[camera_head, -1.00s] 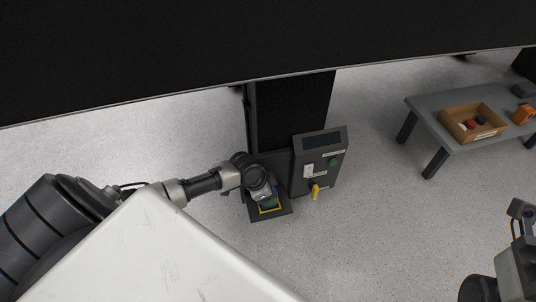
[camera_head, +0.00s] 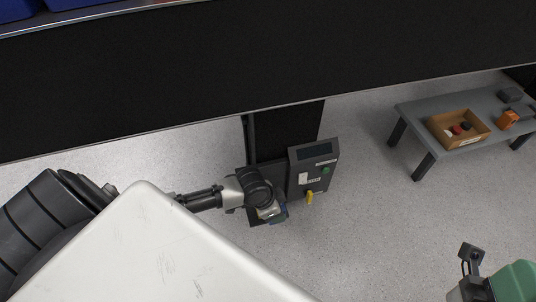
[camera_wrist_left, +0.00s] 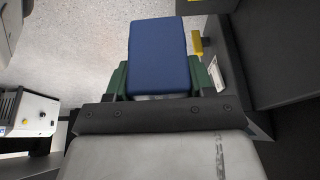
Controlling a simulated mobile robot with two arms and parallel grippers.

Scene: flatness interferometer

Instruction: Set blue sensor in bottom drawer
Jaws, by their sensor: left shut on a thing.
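The blue sensor (camera_wrist_left: 160,56) is a blue block held between the green fingers of my left gripper (camera_wrist_left: 165,82) in the left wrist view. In the head view my left gripper (camera_head: 272,212) is in front of the dark instrument, over its low dark ledge (camera_head: 257,222). Only a small blue patch of the sensor (camera_head: 281,214) shows there. I cannot make out a bottom drawer. My right gripper (camera_head: 512,282) is partly in view at the lower right; its fingertips are not clear.
A control box (camera_head: 313,170) with a screen, a green button and a yellow handle (camera_head: 309,197) stands just right of my left gripper. A grey table (camera_head: 420,135) with a cardboard box (camera_head: 446,140) and an orange item (camera_head: 507,119) is at right. Open floor lies between.

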